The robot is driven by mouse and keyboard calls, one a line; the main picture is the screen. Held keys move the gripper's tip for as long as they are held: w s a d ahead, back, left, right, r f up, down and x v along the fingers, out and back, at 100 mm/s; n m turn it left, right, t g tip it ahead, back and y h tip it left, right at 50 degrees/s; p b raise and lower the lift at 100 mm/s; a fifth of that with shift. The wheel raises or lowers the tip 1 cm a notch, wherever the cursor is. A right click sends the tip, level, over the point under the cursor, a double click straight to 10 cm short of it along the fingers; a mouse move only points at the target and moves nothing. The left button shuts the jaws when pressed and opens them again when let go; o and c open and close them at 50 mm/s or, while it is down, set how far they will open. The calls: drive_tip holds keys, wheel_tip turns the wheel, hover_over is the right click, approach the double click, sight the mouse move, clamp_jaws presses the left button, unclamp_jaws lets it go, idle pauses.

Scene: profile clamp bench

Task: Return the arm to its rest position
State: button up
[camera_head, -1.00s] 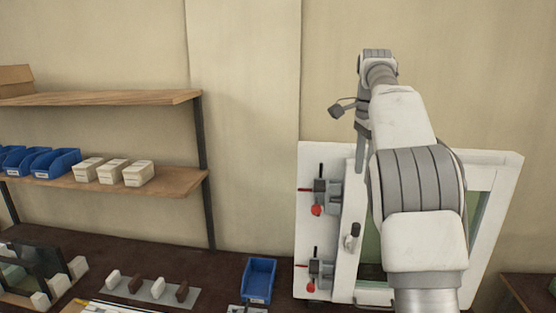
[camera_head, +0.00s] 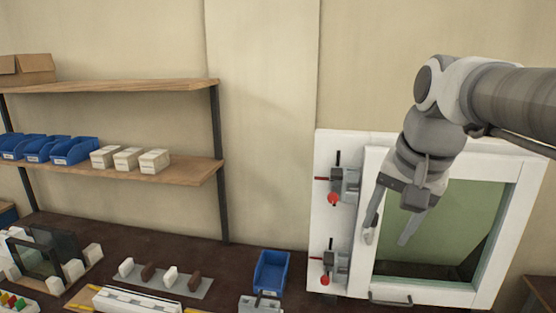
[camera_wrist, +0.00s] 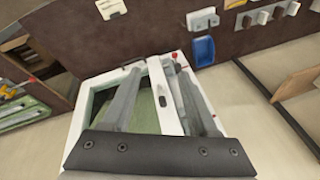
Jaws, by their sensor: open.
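My gripper (camera_head: 388,226) hangs from my arm at the right of the head view, in front of the white window frame (camera_head: 492,262). Its two fingers are spread apart with nothing between them. In the wrist view my gripper (camera_wrist: 150,85) shows both fingers open, with the white frame (camera_wrist: 193,95) beyond them. The frame has a greenish pane, and my arm hides its upper right part. Two toggle clamps with red tips, an upper one (camera_head: 345,184) and a lower one (camera_head: 336,265), sit on the board left of the frame. I cannot tell whether a finger touches the frame's handle.
A dark bench (camera_head: 220,262) holds a blue bin (camera_head: 271,272), a strip with several blocks (camera_head: 160,280) and a white profile (camera_head: 140,302). A wooden shelf (camera_head: 190,172) at left carries blue bins and white boxes. The wall between shelf and frame is clear.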

drive_tip(key=s+a+f+n+t+b, duration=0.1)
drive_tip(key=s+f+n, duration=0.5)
drive_tip(key=s+f, duration=0.6)
drive_tip(key=shift+a+f+n+t+h+b, duration=0.3)
drive_tip(key=shift+a+b, duration=0.15)
drive_tip(key=shift+a, duration=0.65)
idle(0.4)
